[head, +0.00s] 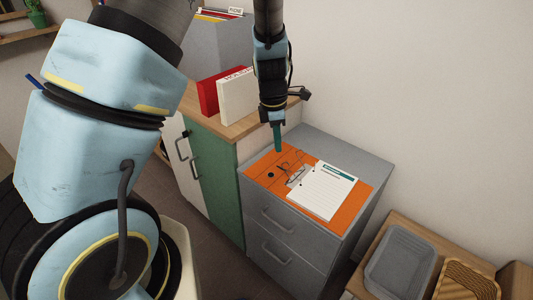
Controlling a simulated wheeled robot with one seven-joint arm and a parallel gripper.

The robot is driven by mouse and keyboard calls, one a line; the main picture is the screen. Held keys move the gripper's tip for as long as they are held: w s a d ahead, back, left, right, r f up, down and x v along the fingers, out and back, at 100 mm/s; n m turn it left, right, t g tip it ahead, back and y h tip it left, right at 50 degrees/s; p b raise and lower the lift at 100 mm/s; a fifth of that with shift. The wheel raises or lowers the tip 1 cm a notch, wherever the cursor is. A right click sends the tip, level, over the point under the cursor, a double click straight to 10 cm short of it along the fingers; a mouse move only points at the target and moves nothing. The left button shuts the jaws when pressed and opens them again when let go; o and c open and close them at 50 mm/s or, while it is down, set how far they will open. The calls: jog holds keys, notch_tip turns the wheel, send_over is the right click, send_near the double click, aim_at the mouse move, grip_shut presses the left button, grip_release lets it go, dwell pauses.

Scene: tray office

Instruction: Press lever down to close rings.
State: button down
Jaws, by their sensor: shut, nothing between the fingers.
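An orange lever-arch binder (345,213) lies open on top of the grey drawer cabinet. Its metal ring mechanism (295,174) with the lever is near the middle of the binder. It is too small to tell whether the rings stand open. A white lined sheet (323,190) with a teal stripe lies on the binder's right part, beside the mechanism. My gripper (278,151) points down with its teal fingers together and empty. In the picture it is just above and left of the mechanism; I cannot tell the exact height or whether it touches anything.
A red binder (208,96) and a white binder (238,97) stand on the wooden top of the green-doored cabinet (217,170) behind. A grey tray (402,262) and a wicker basket (467,281) are at lower right. The wall is close behind the drawer cabinet (318,148).

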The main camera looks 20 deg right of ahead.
jog(key=shift+w, duration=0.1)
jog(key=shift+f, duration=0.1)
jog(key=f+b, duration=0.7)
jog(key=shift+d, duration=0.4)
jog(key=shift+f+b, duration=1.25)
jog(key=shift+f, duration=0.95)
jog(key=shift+a+r, duration=0.15)
jog(key=shift+r, duration=0.05)
jog(key=shift+w+a+r+p, duration=0.1)
jog(key=shift+a+r+p, duration=0.15)
jog(key=shift+a, duration=0.45)
jog(key=shift+w+a+r+p, duration=0.1)
jog(key=shift+a+r+p, duration=0.15)
jog(key=shift+a, duration=0.45)
